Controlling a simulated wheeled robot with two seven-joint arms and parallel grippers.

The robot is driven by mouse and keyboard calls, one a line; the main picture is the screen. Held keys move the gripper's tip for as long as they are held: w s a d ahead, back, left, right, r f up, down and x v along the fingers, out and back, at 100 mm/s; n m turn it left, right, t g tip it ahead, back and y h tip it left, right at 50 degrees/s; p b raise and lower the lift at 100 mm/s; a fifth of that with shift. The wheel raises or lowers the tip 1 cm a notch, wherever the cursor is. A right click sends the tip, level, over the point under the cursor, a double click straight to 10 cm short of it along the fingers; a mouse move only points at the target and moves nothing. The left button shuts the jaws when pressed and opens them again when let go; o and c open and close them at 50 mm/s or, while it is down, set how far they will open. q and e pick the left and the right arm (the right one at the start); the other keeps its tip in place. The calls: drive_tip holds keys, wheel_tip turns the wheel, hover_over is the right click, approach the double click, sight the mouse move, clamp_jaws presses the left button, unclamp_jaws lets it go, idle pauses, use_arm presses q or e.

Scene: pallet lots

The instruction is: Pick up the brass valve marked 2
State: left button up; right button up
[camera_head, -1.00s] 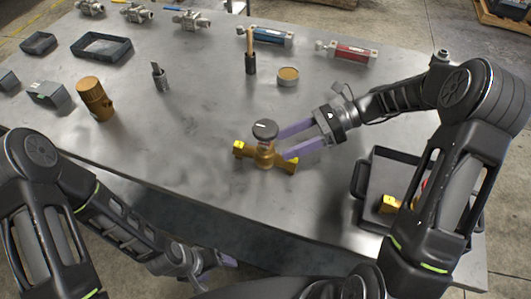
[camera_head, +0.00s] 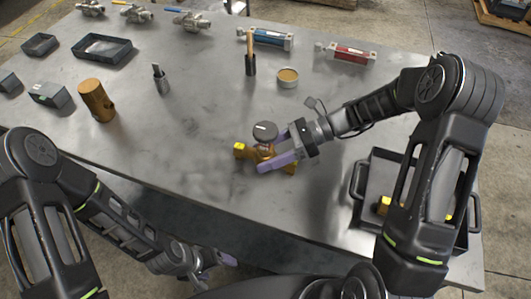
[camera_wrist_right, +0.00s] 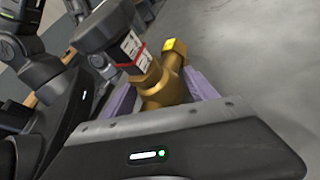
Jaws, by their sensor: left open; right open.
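A brass valve (camera_head: 241,151) with yellow end faces and a round black cap (camera_head: 265,131) lies on the metal table near its front middle. My right gripper (camera_head: 277,152) is open, with its purple fingers around the valve body in the head view. The right wrist view shows the brass body (camera_wrist_right: 163,88) between the two fingers, and a white label with a red band (camera_wrist_right: 131,48); its number is not legible. The fingers partly hide the valve in the head view. My left gripper (camera_head: 217,260) is open and empty, low by the table's front edge.
A dark tray (camera_head: 361,182) holding brass parts with yellow faces stands at the right, partly behind my right arm. A bronze cylinder (camera_head: 97,101), dark bins (camera_head: 101,50), a brush (camera_head: 250,52), a round tin (camera_head: 288,76) and blue and red blocks (camera_head: 351,53) stand further back.

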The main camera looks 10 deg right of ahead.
idle(0.5)
clamp_jaws()
idle(0.5)
